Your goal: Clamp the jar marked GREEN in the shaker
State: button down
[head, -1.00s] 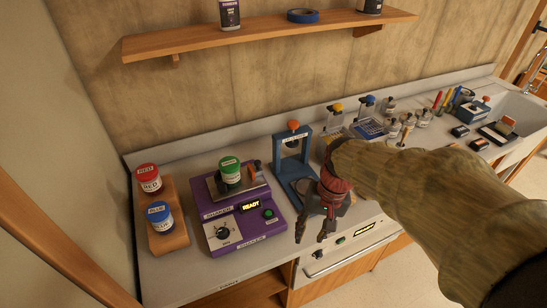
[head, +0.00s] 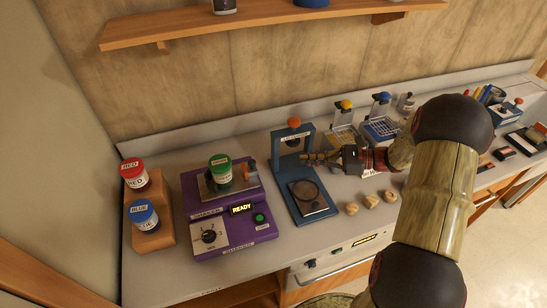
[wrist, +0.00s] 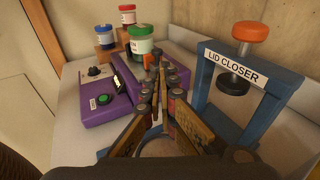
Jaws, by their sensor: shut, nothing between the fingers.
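The jar marked GREEN (head: 220,169), with a green lid, stands upright on the metal plate of the purple shaker (head: 262,231). It also shows in the wrist view (wrist: 141,47), just beyond my fingertips. The shaker's display reads READY. A small orange-topped clamp part (head: 249,168) stands at the plate's right, beside the jar. I cannot tell whether it presses on the jar. My gripper (head: 304,157) is shut and empty, pointing left in front of the lid closer, to the right of the shaker and apart from the jar. In the wrist view its fingers (wrist: 159,72) hide part of the shaker plate.
The blue lid closer (head: 278,165) stands right of the shaker. Red (head: 136,181) and blue (head: 144,222) jars sit on a wooden stand at left. Several small wooden pieces (head: 371,201) lie at right. A shelf (head: 270,25) hangs above. Little bench is free between shaker and lid closer.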

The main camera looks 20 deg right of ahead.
jog(key=b, duration=0.3)
send_near(251, 177)
jog(key=w+a+r, duration=0.4)
jog(key=shift+w+d+r, duration=0.2)
jog(key=shift+w, duration=0.05)
jog(key=shift+a, duration=0.1)
jog(key=a+p, duration=0.2)
jog(key=a, duration=0.3)
jog(key=shift+a+r+p, duration=0.1)
jog(key=shift+p, duration=0.2)
jog(key=shift+s+d, duration=0.1)
jog(key=shift+d, duration=0.2)
jog(key=p+v, duration=0.2)
jog(key=v, duration=1.1)
jog(key=shift+d, duration=0.25)
